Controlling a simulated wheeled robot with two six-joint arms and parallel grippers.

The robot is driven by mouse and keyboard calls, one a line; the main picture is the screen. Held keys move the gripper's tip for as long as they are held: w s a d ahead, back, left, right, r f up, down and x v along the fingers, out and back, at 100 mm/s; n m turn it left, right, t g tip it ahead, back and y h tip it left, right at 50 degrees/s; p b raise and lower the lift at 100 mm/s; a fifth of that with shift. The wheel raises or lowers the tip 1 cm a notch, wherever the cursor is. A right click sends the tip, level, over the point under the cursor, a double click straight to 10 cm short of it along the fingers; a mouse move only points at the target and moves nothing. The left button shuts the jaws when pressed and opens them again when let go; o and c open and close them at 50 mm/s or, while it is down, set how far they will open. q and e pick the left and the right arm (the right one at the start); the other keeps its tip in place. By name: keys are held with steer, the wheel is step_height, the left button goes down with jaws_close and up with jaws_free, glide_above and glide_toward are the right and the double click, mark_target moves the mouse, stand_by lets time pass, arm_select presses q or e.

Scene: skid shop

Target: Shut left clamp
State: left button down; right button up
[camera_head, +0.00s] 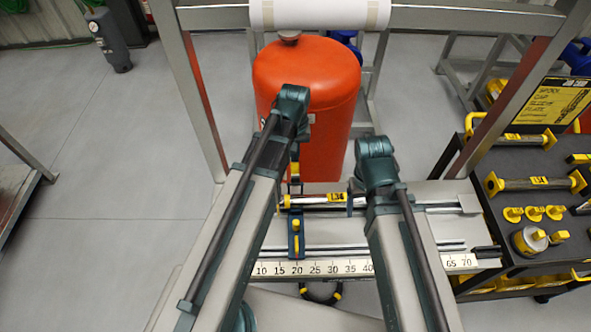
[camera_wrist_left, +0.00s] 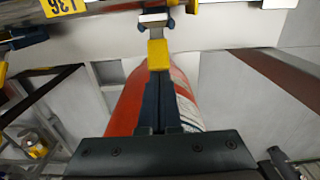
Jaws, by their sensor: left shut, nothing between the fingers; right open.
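The left clamp (camera_head: 297,241) has a blue body with yellow parts and stands on the bench left of its middle. A yellow handle-like piece (camera_head: 294,168) shows behind it, by the red tank. In the left wrist view a yellow block (camera_wrist_left: 158,55) lies right at the tips of my left gripper (camera_wrist_left: 160,78), with metal and blue clamp parts beyond it. The dark fingers are shut together with nothing between them; I cannot tell whether they touch the block. My right arm (camera_head: 377,165) reaches over the bench to the right; its fingers are hidden.
A labelled spool (camera_head: 325,199) lies across the bench, above a numbered scale (camera_head: 355,266). A red tank (camera_head: 308,75) stands behind. A dark cart (camera_head: 540,205) with yellow-handled parts is at the right. A metal frame (camera_head: 197,85) borders the back. Open floor lies left.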

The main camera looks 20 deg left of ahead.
mark_target(295, 167)
arm_select(q)
steer(key=shift+s+d, duration=0.1)
steer(key=shift+s, duration=0.45)
steer(key=shift+s+d, duration=0.2)
steer(key=shift+s, duration=0.45)
steer(key=shift+s+d, duration=0.2)
steer(key=shift+s, duration=0.5)
steer(key=shift+s+d, duration=0.2)
steer(key=shift+s, duration=0.4)
steer(key=shift+w, duration=0.1)
steer(key=shift+r, duration=0.1)
step_height(295, 167, up, 7)
steer(key=p, duration=0.7)
steer(key=shift+w+a, duration=0.15)
steer(key=shift+w, duration=0.3)
